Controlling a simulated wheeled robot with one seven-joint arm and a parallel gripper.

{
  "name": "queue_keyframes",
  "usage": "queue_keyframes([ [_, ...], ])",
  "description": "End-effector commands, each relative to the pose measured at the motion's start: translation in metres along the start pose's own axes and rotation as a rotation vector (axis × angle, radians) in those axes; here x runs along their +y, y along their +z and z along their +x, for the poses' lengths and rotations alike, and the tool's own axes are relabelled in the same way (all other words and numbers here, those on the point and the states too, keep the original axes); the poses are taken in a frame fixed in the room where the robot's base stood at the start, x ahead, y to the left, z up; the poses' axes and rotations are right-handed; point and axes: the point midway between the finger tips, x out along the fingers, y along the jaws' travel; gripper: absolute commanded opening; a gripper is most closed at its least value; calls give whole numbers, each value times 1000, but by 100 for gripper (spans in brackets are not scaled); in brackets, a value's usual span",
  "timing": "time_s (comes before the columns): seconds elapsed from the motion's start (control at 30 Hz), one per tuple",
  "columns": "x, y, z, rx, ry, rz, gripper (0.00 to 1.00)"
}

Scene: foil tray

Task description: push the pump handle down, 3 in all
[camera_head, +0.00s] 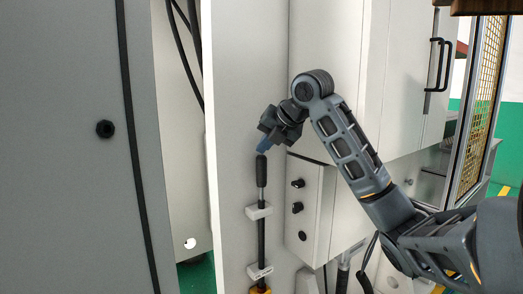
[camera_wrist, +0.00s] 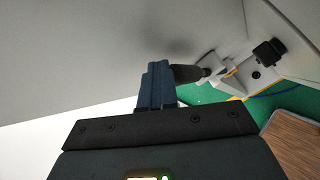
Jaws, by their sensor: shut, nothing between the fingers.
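The pump handle (camera_head: 261,172) is a black grip on top of a thin dark rod (camera_head: 261,238), upright against a pale panel. The rod runs through two white brackets. My gripper (camera_head: 264,146) is shut and empty, its blue fingers just above the top of the handle. In the wrist view my shut blue fingers (camera_wrist: 157,85) point toward the dark handle (camera_wrist: 187,73), whose near end lies right beside the fingertips. I cannot tell whether they touch.
A white control box with black knobs (camera_head: 298,208) stands right of the rod. A cabinet (camera_head: 335,90) rises behind my arm. A grey door panel (camera_head: 70,150) fills the left.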

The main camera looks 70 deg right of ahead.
Motion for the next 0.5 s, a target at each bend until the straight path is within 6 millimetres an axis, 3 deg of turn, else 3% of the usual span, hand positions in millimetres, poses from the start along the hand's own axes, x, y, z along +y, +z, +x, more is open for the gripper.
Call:
queue_keyframes([
  [0.5,-3,-4,5,3,-1,0,0],
])
